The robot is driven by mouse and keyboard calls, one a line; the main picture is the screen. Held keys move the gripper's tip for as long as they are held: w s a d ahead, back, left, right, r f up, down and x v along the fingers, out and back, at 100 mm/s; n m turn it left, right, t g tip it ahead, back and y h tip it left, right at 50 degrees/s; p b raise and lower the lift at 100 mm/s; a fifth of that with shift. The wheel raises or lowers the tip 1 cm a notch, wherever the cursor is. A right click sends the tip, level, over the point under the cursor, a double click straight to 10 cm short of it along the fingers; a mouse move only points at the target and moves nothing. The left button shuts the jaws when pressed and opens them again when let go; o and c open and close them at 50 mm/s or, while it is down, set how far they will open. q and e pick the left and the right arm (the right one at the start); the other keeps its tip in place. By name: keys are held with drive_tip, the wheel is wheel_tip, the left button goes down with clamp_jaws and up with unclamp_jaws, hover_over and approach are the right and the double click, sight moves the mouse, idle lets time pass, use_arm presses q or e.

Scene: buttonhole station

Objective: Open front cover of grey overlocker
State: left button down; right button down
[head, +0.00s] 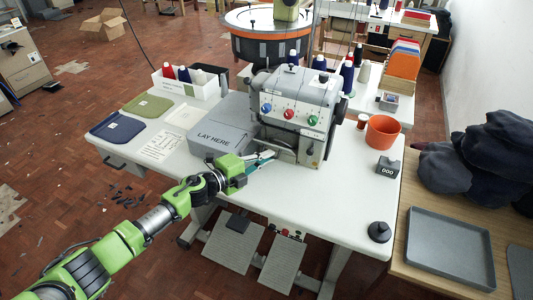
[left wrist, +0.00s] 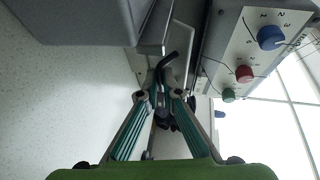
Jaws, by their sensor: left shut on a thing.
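The grey overlocker (head: 300,96) stands on the white table, with blue, red and green dials on its face; the dials also show in the left wrist view (left wrist: 244,74). Its front cover (head: 285,153) is low on the front, partly hidden by my gripper; I cannot tell how far it is open. My left gripper (head: 274,155) reaches in from the left, fingers at the cover area. In the left wrist view the fingertips (left wrist: 165,92) are closed around a small dark hooked piece (left wrist: 170,66) beside the machine. My right gripper is not in view.
A grey box lettered "LAY HERE" (head: 216,140) stands just left of the fingers. An orange cup (head: 383,131), a "000" counter (head: 388,167) and a black knob-like piece (head: 379,232) stand to the right. The table's front right is mostly clear.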

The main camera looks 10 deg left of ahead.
use_arm(q)
drive_tip(key=shift+s+f, duration=0.1)
drive_tip(key=shift+f, duration=0.25)
drive_tip(key=c, duration=2.2)
unclamp_jaws()
drive_tip(key=v, duration=1.1)
drive_tip(key=shift+s+a+r, duration=0.1)
drive_tip(key=shift+s+a, duration=0.15)
drive_tip(key=shift+a, duration=0.05)
